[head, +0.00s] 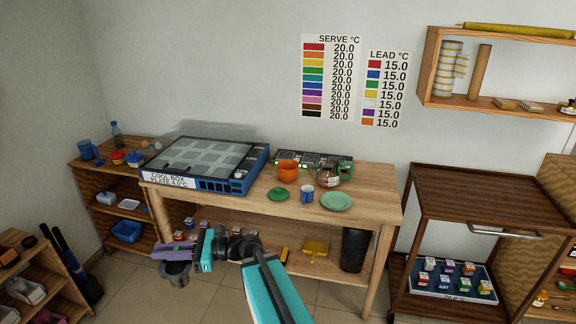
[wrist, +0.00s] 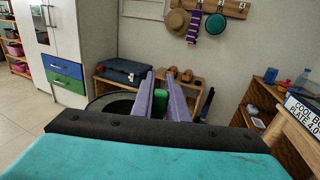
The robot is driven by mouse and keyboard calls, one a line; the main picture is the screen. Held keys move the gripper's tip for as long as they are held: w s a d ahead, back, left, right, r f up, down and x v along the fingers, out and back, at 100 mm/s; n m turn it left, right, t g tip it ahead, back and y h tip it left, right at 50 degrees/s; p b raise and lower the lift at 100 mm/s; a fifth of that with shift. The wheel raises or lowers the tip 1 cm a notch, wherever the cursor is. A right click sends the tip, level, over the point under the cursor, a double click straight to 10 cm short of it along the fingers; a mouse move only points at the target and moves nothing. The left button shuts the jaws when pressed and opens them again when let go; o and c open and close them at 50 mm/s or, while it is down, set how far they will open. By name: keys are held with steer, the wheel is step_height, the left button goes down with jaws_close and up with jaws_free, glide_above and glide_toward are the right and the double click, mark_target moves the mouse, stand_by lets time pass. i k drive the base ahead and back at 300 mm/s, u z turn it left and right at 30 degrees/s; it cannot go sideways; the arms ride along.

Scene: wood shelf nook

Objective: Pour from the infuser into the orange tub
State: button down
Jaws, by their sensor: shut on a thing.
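My gripper (head: 172,252), with purple fingers, is in front of the table's left end, below the tabletop. It is shut on a dark grey vessel (head: 178,280), seemingly the infuser, which hangs roughly upright in the air. In the wrist view a green part (wrist: 161,104) sits between the fingers (wrist: 160,90), with the vessel's dark round rim (wrist: 92,104) to their left. The vessel's contents cannot be made out. The orange tub (head: 288,169) stands on the tabletop, right of the cool box and well away from my gripper.
A blue cool box (head: 232,186) fills the table's left side. Near the tub are a green lid (head: 278,194), a blue mug (head: 307,194), a green plate (head: 336,201) and a glass pot with a green handle (head: 328,177). The front of the wooden table (head: 240,204) has some bare room.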

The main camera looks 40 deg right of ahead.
mark_target(288, 171)
steer(key=u, duration=0.05)
steer(key=i, duration=1)
